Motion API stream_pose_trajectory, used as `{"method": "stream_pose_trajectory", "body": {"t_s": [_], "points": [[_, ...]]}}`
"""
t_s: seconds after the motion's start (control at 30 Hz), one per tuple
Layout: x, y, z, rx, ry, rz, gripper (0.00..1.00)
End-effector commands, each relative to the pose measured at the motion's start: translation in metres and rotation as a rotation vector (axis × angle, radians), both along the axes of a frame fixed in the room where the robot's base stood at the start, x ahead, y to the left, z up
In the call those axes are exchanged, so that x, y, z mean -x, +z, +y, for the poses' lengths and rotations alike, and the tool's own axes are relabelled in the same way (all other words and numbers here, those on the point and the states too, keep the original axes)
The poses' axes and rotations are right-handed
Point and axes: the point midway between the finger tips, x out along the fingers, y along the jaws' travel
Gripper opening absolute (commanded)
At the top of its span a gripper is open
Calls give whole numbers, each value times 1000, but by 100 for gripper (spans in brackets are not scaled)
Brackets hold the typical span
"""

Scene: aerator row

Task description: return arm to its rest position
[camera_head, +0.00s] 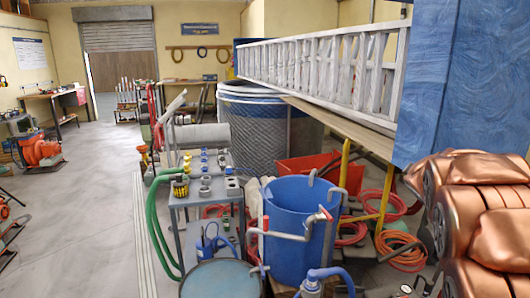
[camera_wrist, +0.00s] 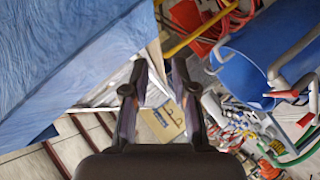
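My gripper (camera_wrist: 160,75) shows in the wrist view as two dark fingers standing apart, with nothing held between them. The gap looks through to the floor and a tan, box-like thing (camera_wrist: 162,122) further off. To the left of the fingers is a large blue surface (camera_wrist: 60,60), and to the right is a blue drum (camera_wrist: 262,60); both look apart from the fingers. My gripper is not visible in the head view, so the arm's pose cannot be told from there.
In the head view a blue block (camera_head: 475,90) fills the upper right, beside a ladder (camera_head: 330,68). The blue drum (camera_head: 292,240) stands near centre, with a cart (camera_head: 205,200) of small parts left of it. Red hoses (camera_head: 400,250) lie right. The floor (camera_head: 80,220) at left is largely clear.

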Motion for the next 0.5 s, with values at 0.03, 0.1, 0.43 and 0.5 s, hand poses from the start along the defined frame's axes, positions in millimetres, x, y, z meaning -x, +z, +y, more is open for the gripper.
{"method": "stream_pose_trajectory", "body": {"t_s": [0.03, 0.1, 0.43, 0.5], "points": [[15, -1, 6, -37, -34, 18, 27], [39, -9, 12, -93, -89, 51, 27], [160, -61, 62, -363, -313, 256, 27], [189, -75, 77, -418, -354, 313, 27]]}}
